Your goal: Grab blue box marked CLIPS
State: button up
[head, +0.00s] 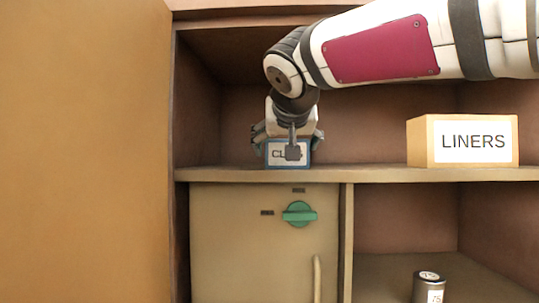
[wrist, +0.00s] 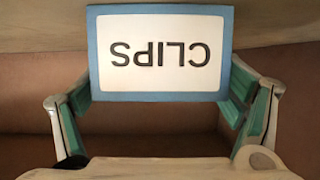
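The blue box marked CLIPS (head: 272,163) stands on the upper shelf at the left, partly hidden behind my gripper (head: 289,143) in the head view. In the wrist view the blue-rimmed box (wrist: 160,52) is close, with its white label upside down. My gripper's green-padded fingers (wrist: 160,92) are spread wide, one at each side of the box. The box fills nearly all the room between them. I cannot tell whether the pads press on its sides. The fingertips are partly hidden by the box. The box appears to rest on the shelf.
A tan box marked LINERS (head: 473,141) stands on the same shelf (head: 370,174) at the right. Below is a beige door with a green knob (head: 299,214). A metal can (head: 429,287) stands in the lower right compartment. A tan panel (head: 85,150) fills the left.

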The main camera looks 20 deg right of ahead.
jog(key=c, duration=0.7)
jog(key=shift+r, duration=0.15)
